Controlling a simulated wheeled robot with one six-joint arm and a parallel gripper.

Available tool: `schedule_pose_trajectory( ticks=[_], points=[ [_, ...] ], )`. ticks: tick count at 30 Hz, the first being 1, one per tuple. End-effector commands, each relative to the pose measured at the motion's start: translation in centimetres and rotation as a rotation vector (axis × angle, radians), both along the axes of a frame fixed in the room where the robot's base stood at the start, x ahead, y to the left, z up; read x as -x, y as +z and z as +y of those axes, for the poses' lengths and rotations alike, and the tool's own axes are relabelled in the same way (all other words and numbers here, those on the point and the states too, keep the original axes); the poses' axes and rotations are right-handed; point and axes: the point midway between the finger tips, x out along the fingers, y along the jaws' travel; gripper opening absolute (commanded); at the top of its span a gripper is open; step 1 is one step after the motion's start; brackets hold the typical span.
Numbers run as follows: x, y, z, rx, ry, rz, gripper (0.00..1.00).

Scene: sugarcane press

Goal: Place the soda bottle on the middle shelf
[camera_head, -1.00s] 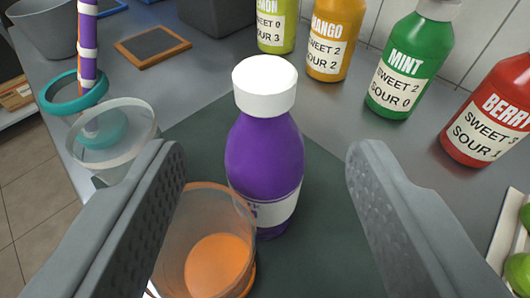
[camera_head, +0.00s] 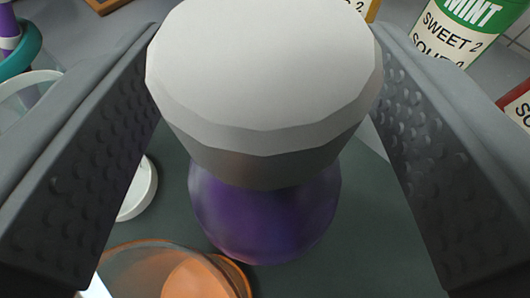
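The purple soda bottle (camera_head: 262,222) stands upright on the dark green mat (camera_head: 350,255), seen from above. Its wide white cap (camera_head: 262,75) fills the upper middle of the view. My gripper (camera_head: 265,110) is open, with one finger on each side of the cap. A narrow gap shows on the right; on the left the finger is very close to the cap, and I cannot tell if they touch. The bottle's label and base are hidden beneath the cap and body. The middle shelf is not in view.
An orange cup (camera_head: 170,270) stands close by at the lower left. A small white ring-shaped thing (camera_head: 140,190) and a clear cup (camera_head: 25,90) are behind the left finger. A green MINT bottle (camera_head: 465,25) and a red bottle (camera_head: 518,100) stand at the right.

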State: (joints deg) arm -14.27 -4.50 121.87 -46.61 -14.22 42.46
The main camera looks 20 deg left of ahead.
Motion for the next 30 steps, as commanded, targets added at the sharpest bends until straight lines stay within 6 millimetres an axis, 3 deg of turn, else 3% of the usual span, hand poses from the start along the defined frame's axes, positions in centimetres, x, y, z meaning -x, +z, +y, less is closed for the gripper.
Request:
schedule_pose_trajectory(
  ticks=[11,19,30],
  points=[
    [-0.54,-0.17,0.28,-0.001,0.0,0.0,0.54],
    [-0.53,-0.16,0.26,-0.001,0.0,0.0,0.01],
    [-0.53,-0.05,0.27,-0.001,0.0,-0.001,0.0]
  ],
)
